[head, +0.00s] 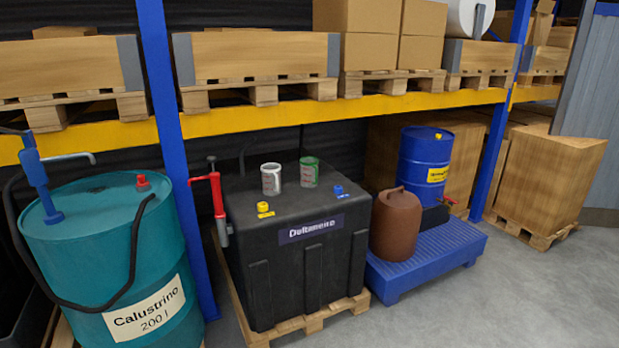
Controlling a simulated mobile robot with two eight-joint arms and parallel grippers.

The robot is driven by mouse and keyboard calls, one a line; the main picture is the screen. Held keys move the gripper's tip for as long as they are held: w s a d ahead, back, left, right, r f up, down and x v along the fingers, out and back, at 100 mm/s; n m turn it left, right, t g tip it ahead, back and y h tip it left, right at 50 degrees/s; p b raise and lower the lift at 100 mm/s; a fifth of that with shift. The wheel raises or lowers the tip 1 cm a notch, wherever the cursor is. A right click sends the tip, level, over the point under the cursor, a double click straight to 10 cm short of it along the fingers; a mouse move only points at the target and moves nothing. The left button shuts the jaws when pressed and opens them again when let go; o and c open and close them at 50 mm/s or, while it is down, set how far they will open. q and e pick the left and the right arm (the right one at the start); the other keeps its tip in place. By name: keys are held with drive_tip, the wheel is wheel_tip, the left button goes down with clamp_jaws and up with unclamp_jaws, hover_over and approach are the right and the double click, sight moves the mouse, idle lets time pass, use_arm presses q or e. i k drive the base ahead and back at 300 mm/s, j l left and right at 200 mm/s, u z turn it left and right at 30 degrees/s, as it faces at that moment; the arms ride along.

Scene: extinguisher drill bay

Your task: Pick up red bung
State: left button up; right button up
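The red bung (143,182) sits on top of the teal drum (95,250) labelled Calustrino 200 l, at the left of the head view. It stands near the drum's back right rim, beside a black hose (130,255) that curves over the drum top. A blue hand pump (38,180) rises from the left side of the same top. Neither of my grippers shows in the head view.
A black tank (300,265) on a pallet stands to the right, with a red pump (218,195), two jugs and yellow and blue caps. A blue rack post (170,130) rises behind the drum. A yellow shelf beam (300,113) runs above. Grey floor is clear at right.

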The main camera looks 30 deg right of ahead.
sight(142, 183)
drive_tip(key=i+l, duration=0.2)
drive_tip(key=i, duration=0.25)
drive_tip(key=i+l, duration=0.15)
drive_tip(key=i, duration=0.25)
drive_tip(key=i+l+u, duration=0.1)
drive_tip(key=i, duration=0.35)
drive_tip(key=i+l, duration=0.3)
drive_tip(key=i, duration=0.15)
